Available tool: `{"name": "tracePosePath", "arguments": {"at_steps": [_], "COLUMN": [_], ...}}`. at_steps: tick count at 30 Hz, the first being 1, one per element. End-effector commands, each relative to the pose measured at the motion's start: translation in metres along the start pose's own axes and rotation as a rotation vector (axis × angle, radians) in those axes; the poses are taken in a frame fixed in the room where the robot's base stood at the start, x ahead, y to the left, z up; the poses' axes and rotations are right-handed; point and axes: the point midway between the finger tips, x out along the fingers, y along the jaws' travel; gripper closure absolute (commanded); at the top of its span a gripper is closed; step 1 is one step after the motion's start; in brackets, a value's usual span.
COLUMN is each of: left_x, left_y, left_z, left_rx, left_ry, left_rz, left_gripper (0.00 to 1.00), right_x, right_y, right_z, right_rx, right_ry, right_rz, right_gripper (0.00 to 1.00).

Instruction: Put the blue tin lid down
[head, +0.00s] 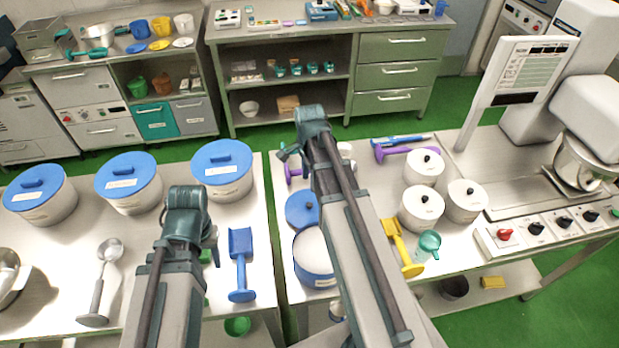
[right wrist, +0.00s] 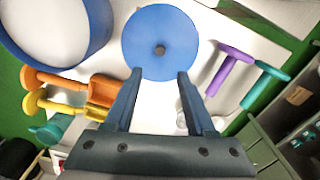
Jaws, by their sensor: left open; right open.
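The blue tin lid (head: 299,209) lies on the right-hand table beside the open blue-and-white tin (head: 314,268), partly hidden by my right arm. In the right wrist view the lid (right wrist: 160,30) is a blue disc with a dark spot at its middle, and the open tin (right wrist: 98,38) is at upper left. My right gripper (right wrist: 160,75) is open, its fingertips apart near the lid's close edge with nothing between them. My left gripper (head: 193,222) is over the left-hand table, open; its fingertips are mostly hidden.
Several lidded blue tins (head: 223,170) line the left-hand table's back, with a blue scoop (head: 241,264) and a ladle (head: 104,270) before them. White lidded pots (head: 421,207), a yellow scoop (head: 400,245) and a purple tool (right wrist: 228,70) surround the right-hand work area.

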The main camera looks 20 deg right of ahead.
Motion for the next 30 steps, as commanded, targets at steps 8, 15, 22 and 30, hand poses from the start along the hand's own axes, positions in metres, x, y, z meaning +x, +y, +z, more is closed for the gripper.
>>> {"name": "tracePosePath", "arguments": {"at_steps": [8, 15, 22, 30], "left_x": [-0.003, -0.003, -0.003, -0.003], "left_y": [0.0, 0.0, 0.0, 0.0], "left_z": [0.0, 0.0, 0.0, 0.0], "left_rx": [0.0, 0.0, 0.0, 0.0], "left_ry": [0.0, 0.0, 0.0, 0.0], "left_rz": [0.0, 0.0, 0.0, 0.0], "left_gripper": [0.5, 0.5, 0.5, 0.5], "right_x": [-0.003, -0.003, -0.004, -0.004], "right_y": [0.004, 0.04, 0.088, 0.128], "right_z": [0.012, 0.094, 0.168, 0.211], "right_rx": [-0.071, -0.645, -1.297, -1.793], "right_ry": [0.003, 0.024, 0.042, 0.05], "right_rz": [0.003, 0.03, 0.071, 0.111], "right_gripper": [0.45, 0.45, 0.45, 0.45]}}
